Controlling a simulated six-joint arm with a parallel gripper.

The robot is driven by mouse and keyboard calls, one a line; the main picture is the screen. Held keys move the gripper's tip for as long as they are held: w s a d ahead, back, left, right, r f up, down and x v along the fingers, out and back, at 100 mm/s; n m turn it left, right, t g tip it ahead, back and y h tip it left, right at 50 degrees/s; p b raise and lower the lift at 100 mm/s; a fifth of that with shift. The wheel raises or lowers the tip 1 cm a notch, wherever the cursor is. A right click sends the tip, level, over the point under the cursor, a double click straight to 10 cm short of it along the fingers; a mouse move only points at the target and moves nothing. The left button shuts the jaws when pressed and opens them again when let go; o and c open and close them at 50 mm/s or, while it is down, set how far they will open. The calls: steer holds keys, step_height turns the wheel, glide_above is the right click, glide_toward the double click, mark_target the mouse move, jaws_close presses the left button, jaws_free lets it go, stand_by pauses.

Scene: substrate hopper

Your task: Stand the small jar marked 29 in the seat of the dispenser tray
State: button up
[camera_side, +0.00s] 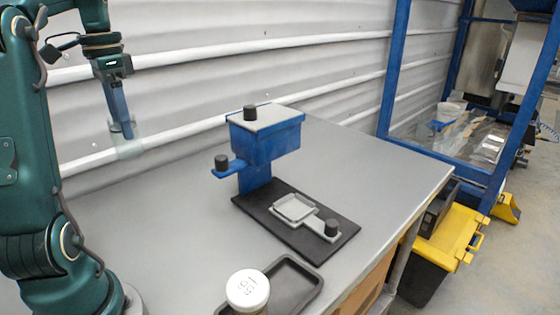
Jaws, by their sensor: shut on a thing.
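My gripper (122,126), at the upper left, points down and is shut on a small clear jar (128,150). The jar hangs roughly upright, above and to the left of the dispenser; no number can be read on it. The dispenser (272,140) is a blue hopper with a grey lid, on a black base plate (325,242). Its pale grey dispenser tray (277,211) lies on the plate, in front of the hopper. The tray has a square raised-rim seat, which looks empty, and a handle with a black knob (331,227).
A white-lidded jar (247,288) stands at the front by a dark shallow tray (308,278); its lid marking is hard to read. A black knob (221,162) sticks out left of the hopper on a blue lever. The grey table (165,215) is clear on the left.

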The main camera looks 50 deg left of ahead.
mark_target(132, 149)
steer(key=f, duration=0.6)
steer(key=shift+w+d+f, duration=0.1)
steer(key=shift+w+d, duration=0.1)
steer(key=shift+w+d+f, duration=0.95)
steer(key=shift+w+f, duration=0.7)
steer(key=shift+f, duration=0.2)
steer(key=shift+w+d+f, duration=0.95)
steer(key=shift+w+f, duration=0.75)
steer(key=shift+f, duration=0.15)
steer(key=shift+w+d+f, duration=0.95)
steer(key=shift+w+f, duration=0.7)
steer(key=shift+f, duration=0.2)
steer(key=o, duration=1.1)
steer(key=shift+f, duration=0.1)
